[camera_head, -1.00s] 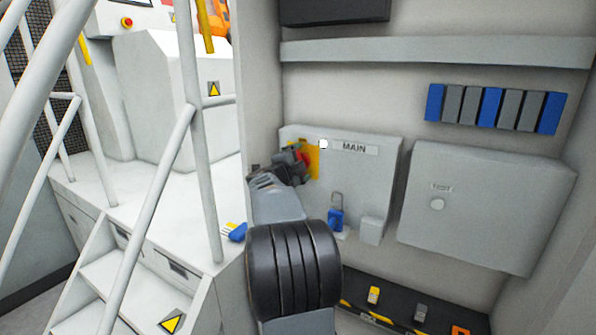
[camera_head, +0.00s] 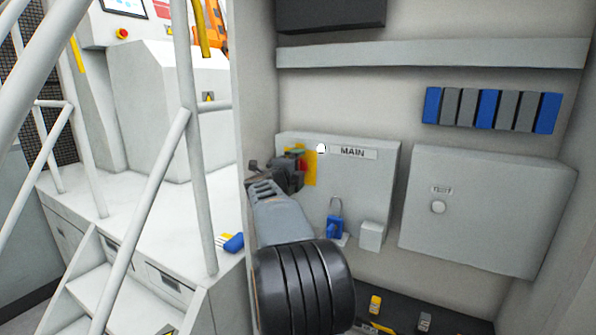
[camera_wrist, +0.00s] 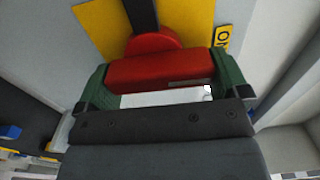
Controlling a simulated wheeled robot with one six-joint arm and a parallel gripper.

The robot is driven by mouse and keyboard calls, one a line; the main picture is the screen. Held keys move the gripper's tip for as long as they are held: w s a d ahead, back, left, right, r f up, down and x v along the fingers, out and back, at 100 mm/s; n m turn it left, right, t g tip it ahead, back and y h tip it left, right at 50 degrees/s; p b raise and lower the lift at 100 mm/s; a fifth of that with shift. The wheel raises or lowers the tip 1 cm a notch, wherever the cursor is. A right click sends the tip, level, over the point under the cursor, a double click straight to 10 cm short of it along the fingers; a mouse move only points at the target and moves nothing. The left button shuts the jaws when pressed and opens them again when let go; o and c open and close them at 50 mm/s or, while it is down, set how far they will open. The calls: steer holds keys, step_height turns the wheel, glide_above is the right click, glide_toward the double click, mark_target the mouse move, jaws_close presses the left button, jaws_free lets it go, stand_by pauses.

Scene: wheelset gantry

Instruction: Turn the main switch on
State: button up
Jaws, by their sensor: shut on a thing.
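The main switch is a red rotary handle (camera_wrist: 160,68) on a yellow plate (camera_wrist: 190,25). The plate is on the grey box marked MAIN (camera_head: 372,185). In the wrist view my gripper (camera_wrist: 162,78) has a green finger on each side of the red handle and is shut on it. A yellow label, partly cut off from sight, sits at the plate's right edge. In the head view my gripper (camera_head: 290,172) covers most of the handle, and only a little red shows, so the handle's angle is hard to tell there.
A blue padlock (camera_head: 335,226) hangs low on the MAIN box. To its right is a second grey box (camera_head: 485,215) with a round button. A shelf (camera_head: 430,54) runs above. A white railing and steps (camera_head: 125,285) stand at the left, beside the cabinet's side wall.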

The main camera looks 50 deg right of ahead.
steer(key=o, duration=0.9)
steer(key=b+v, duration=0.1)
steer(key=v, duration=1.2)
steer(key=shift+s+a+f+b, duration=0.1)
steer(key=shift+s+a+b, duration=0.1)
steer(key=shift+a+b, duration=0.15)
